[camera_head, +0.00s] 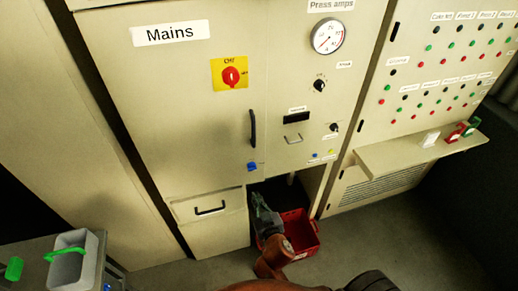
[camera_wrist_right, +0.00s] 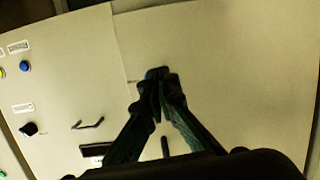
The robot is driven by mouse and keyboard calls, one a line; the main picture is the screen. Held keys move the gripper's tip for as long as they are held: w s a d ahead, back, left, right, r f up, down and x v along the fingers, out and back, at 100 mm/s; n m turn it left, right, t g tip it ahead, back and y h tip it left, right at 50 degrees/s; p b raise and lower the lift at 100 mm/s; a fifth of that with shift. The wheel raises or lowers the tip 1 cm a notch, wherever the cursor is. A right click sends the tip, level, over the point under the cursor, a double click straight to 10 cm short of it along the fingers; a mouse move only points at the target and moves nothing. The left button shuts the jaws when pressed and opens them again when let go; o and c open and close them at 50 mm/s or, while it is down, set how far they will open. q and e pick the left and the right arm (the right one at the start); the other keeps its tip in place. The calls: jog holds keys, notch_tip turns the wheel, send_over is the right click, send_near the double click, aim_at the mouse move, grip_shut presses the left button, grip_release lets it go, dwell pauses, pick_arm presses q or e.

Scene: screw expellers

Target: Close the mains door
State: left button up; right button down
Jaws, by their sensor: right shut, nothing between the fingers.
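The mains door (camera_head: 160,90) is the large beige panel labelled "Mains" in the head view. It looks flush or nearly flush with the cabinet; a small gap cannot be ruled out. My right gripper (camera_head: 258,200) is shut and empty, below the knob in the picture. In the right wrist view its fingertips (camera_wrist_right: 160,82) overlap the door's edge area; contact cannot be told. My left gripper is not in view.
A red crate (camera_head: 300,230) sits in the opening below, beside my right gripper. A drawer (camera_head: 208,205) is left of it. A shelf (camera_head: 415,150) juts out at right. A cart with a grey bin (camera_head: 72,262) stands at lower left. Open floor lies at lower right.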

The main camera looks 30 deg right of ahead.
notch_tip(320, 180, up, 14)
jog(key=s+d+m+t+h, duration=0.2)
jog(key=d, duration=0.1)
jog(key=p+x, duration=0.1)
jog(key=x, duration=0.5)
jog(key=p+x, duration=0.1)
jog(key=x, duration=0.6)
jog(key=shift+w+d+r+p, duration=0.1)
jog(key=shift+r+p, duration=0.15)
jog(key=shift+p, duration=0.1)
